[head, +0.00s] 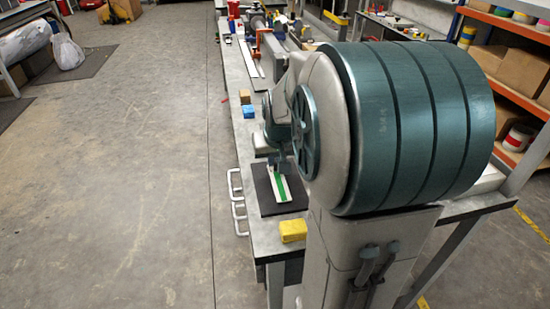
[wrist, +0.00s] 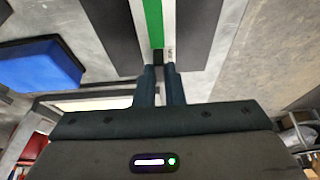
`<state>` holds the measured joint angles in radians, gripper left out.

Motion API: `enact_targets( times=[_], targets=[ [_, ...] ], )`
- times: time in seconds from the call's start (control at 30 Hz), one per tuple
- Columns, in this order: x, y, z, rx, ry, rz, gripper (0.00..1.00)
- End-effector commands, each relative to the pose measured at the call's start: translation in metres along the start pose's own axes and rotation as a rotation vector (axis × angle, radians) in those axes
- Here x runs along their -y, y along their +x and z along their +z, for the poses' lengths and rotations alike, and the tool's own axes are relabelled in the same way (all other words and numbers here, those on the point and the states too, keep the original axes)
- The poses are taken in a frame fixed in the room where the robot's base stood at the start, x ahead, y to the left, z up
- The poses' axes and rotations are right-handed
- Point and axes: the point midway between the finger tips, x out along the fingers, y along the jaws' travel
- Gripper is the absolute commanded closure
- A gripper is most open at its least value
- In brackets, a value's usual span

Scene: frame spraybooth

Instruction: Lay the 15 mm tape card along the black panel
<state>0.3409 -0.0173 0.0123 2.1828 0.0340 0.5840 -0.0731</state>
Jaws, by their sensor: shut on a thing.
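The black panel (head: 264,195) lies flat on the near part of the grey workbench. The tape card, white with a green stripe (head: 282,187), is over the panel, roughly along its length. My gripper (head: 281,163) is at the card's far end. In the wrist view my gripper (wrist: 160,72) is shut on the dark end of the tape card (wrist: 153,22), with black panel (wrist: 107,30) showing on both sides of the card. I cannot tell whether the card touches the panel. My arm hides part of the bench to the right.
A yellow block (head: 293,230) sits near the panel's front edge. A blue block (head: 249,111) and an orange-yellow block (head: 245,96) are farther back; a blue block (wrist: 45,65) shows in the wrist view. Bench handles (head: 238,205) stick out left.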

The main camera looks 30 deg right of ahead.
Motion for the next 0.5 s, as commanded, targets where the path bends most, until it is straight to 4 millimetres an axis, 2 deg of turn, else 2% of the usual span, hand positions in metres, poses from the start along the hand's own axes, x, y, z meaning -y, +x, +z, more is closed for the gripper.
enact_targets(
  times=[0.37, 0.4, 0.47, 0.5],
  targets=[
    [0.0, 0.0009, 0.0002, -0.001, 0.0, 0.0, 1.0],
    [0.0, 0.0009, 0.0002, -0.001, 0.0, 0.0, 0.83],
    [0.0, 0.0009, 0.0003, 0.0, 0.0, 0.0, 0.66],
    [0.0, 0.0009, 0.0003, 0.0, 0.0, 0.0, 0.66]
  ],
)
